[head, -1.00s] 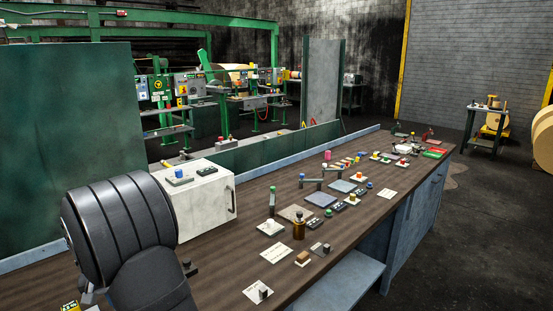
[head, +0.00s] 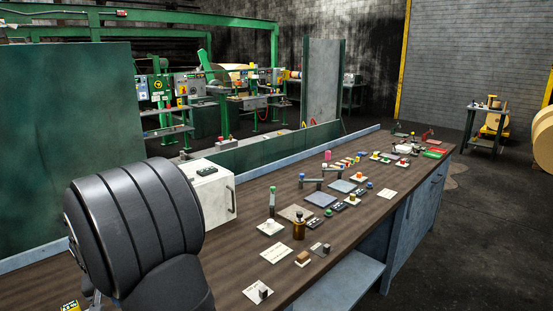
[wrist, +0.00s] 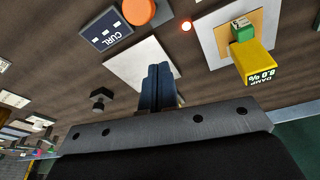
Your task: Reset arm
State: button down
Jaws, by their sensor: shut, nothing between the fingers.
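My gripper (wrist: 159,75) shows in the wrist view with its two blue-grey fingers together and nothing between them. It is in front of a pale square plate (wrist: 125,62) on the dark wooden bench, and I cannot tell how high above it. In the head view my black arm fills the lower left.
A "CURL" panel (wrist: 104,29) and an orange knob (wrist: 138,11) are upper left. In the head view, several small parts crowd the bench (head: 240,253) right of my arm.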

jog(key=s+d+r+t+y, duration=0.2)
jog(key=s+d+r, duration=0.35)
jog(key=r, duration=0.25)
jog(key=shift+w+a+f+g+h, duration=0.65)
jog(key=shift+w+a+f, duration=0.5)
jog(key=shift+f, duration=0.5)
jog(key=shift+w+a+f+g+h, duration=0.6)
jog(key=shift+w+a+f, duration=0.35)
jog(key=shift+a+f, duration=0.55)
jog(key=shift+w+a+f+g+h, duration=0.65)
jog(key=shift+w+a+f, duration=0.4)
jog(key=shift+f, duration=0.8)
jog(key=shift+w+f, duration=0.1)
jog(key=shift+w, duration=0.05)
jog(key=w+a, duration=0.1)
jog(key=w+f, duration=0.1)
jog(key=w, duration=0.1)
jog(key=shift+a+f+g, duration=0.2)
jog(key=shift+a+g, duration=0.1)
jog(key=shift+a, duration=0.1)
jog(key=shift+w+a+r, duration=0.2)
jog(key=shift+w+r, duration=0.05)
jog(key=shift+r, duration=0.35)
notch_tip(320, 180, up, 9)
jog(key=shift+s+a, duration=0.2)
jog(key=shift+a, duration=0.15)
